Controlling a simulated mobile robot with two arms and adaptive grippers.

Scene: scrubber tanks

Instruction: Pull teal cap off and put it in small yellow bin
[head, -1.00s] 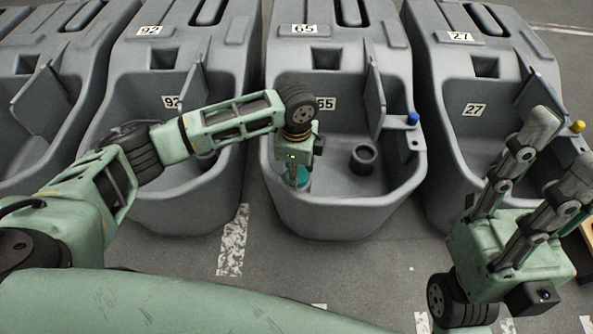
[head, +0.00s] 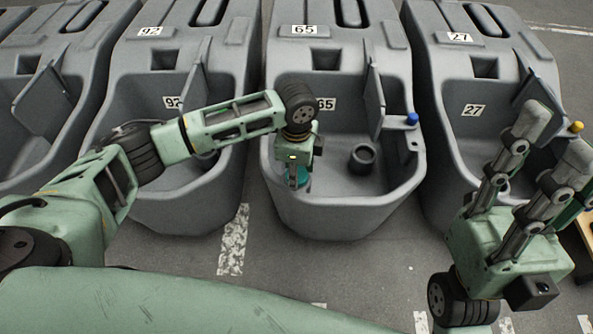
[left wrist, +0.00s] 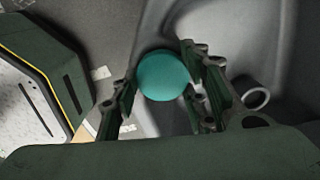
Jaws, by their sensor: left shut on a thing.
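The teal cap (head: 303,180) is a round disc at the front left rim of the grey tank marked 65 (head: 284,208). In the left wrist view the cap (left wrist: 163,76) lies between the two fingers. My left gripper (head: 296,179) points down and is shut on the cap; the fingers hide part of it in the head view. I cannot tell whether the cap is clear of the rim. My right gripper (head: 558,130) is raised at the right with its fingers apart and empty. I do not see a small yellow bin.
Tank 65 has a black round port (head: 362,158) and a blue cap (head: 412,118). The tank marked 27 (head: 440,150) carries a yellow cap (head: 576,127). A tan wooden edge (head: 586,232) shows at the right. Floor in front of the tanks is clear.

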